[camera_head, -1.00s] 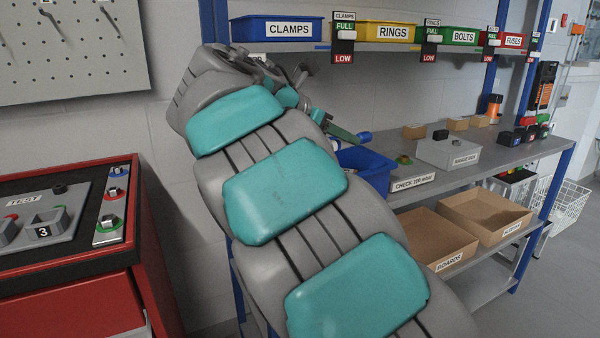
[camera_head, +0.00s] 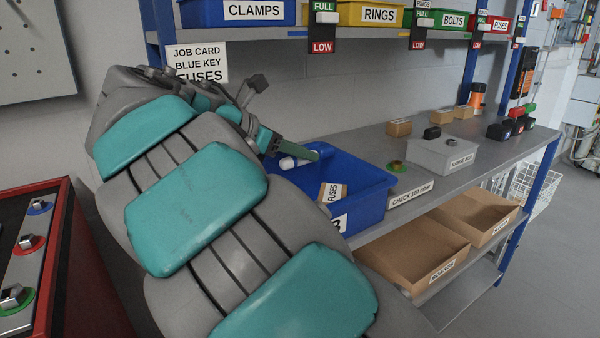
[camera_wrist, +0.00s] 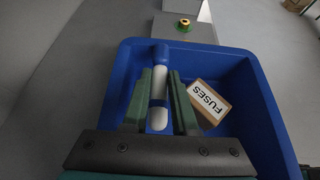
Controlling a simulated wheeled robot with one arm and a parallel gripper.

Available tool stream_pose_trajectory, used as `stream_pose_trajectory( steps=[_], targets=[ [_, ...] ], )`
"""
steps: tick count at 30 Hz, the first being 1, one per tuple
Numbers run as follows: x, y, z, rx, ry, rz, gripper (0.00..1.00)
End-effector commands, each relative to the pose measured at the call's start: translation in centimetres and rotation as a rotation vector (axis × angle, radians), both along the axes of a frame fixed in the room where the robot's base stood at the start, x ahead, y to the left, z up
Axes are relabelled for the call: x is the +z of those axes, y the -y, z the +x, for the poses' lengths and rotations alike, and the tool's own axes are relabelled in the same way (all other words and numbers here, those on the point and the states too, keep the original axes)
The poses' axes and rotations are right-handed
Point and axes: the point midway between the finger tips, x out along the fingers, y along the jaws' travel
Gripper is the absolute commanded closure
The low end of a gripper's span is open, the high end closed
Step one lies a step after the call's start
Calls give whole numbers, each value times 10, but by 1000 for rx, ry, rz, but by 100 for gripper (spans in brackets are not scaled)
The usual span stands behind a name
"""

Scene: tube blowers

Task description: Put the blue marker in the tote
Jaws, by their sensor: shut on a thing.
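In the wrist view my gripper and the marker are over the opening of the tote (camera_wrist: 262,115). How high the marker is above the tote floor is hard to tell. My arm hides the tote's left side in the head view.
A box labelled FUSES (camera_head: 331,192) lies inside the tote, right of my fingers in the wrist view. The tote sits on a grey bench with a grey box (camera_head: 443,154) further right. A shelf with labelled bins, such as CLAMPS (camera_head: 238,12), runs above.

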Motion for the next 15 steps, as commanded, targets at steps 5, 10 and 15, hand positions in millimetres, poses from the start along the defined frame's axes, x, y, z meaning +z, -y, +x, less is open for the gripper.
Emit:
stream_pose_trajectory(
  steps=[5, 10, 15],
  targets=[
    [-13, 0, -1, 1, 0, 0, 100],
    [-36, 0, 0, 1, 1, -1, 100],
    [-37, 0, 0, 2, 3, 2, 100]
  ],
)
